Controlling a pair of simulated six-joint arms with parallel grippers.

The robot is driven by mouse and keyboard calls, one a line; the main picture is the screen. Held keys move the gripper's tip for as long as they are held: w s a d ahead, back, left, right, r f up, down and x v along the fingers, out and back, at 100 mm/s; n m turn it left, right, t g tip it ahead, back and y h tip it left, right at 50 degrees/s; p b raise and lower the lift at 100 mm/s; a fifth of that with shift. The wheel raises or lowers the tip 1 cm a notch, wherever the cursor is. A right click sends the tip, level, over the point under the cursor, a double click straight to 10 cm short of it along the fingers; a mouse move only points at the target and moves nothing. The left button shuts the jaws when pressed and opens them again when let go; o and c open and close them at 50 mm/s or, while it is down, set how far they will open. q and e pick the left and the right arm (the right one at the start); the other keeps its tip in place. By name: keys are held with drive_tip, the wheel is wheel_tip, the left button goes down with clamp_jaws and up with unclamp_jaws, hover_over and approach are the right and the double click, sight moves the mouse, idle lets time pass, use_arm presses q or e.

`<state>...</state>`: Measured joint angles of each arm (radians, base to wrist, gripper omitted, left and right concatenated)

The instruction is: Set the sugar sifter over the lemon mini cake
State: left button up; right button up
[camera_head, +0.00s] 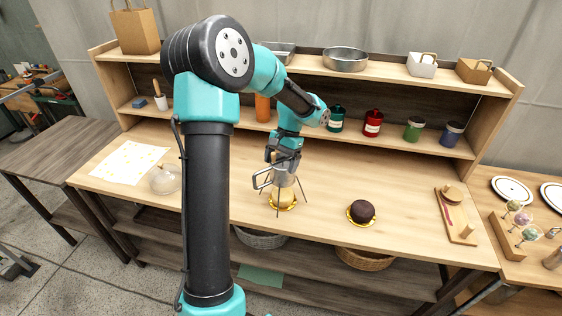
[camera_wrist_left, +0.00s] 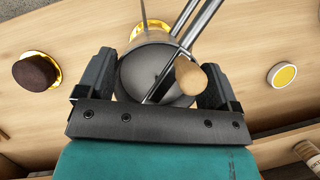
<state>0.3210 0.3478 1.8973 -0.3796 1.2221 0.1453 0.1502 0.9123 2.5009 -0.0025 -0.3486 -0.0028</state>
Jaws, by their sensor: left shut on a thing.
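The sugar sifter (camera_head: 283,178) is a grey metal cup with a side handle. Thin dark legs splay down around the lemon mini cake (camera_head: 283,201), which sits on a gold board. My left gripper (camera_head: 284,165) is shut on the sifter from above. In the left wrist view the sifter (camera_wrist_left: 137,72) sits between the two fingers (camera_wrist_left: 155,75), with a wooden knob on top. The cake is mostly hidden beneath it; a gold edge (camera_wrist_left: 147,27) shows. I cannot tell whether the legs touch the table. My right gripper is not in view.
A dark chocolate mini cake (camera_head: 361,211) on a gold board stands to the right. A wooden board (camera_head: 457,217) with small items lies farther right. A glass dome (camera_head: 164,179) and a paper sheet (camera_head: 128,162) lie left. Jars (camera_head: 372,124) line the shelf behind.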

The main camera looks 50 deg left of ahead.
use_arm(q)
drive_tip(key=shift+f, duration=0.4)
drive_tip(key=o, duration=1.1)
drive_tip(key=shift+r, duration=0.1)
drive_tip(key=shift+r, duration=0.45)
drive_tip(key=d+v, duration=0.1)
drive_tip(key=v, duration=1)
drive_tip(key=shift+w+a+r, duration=0.2)
drive_tip(key=shift+a+r, duration=0.15)
drive_tip(key=shift+a, duration=0.15)
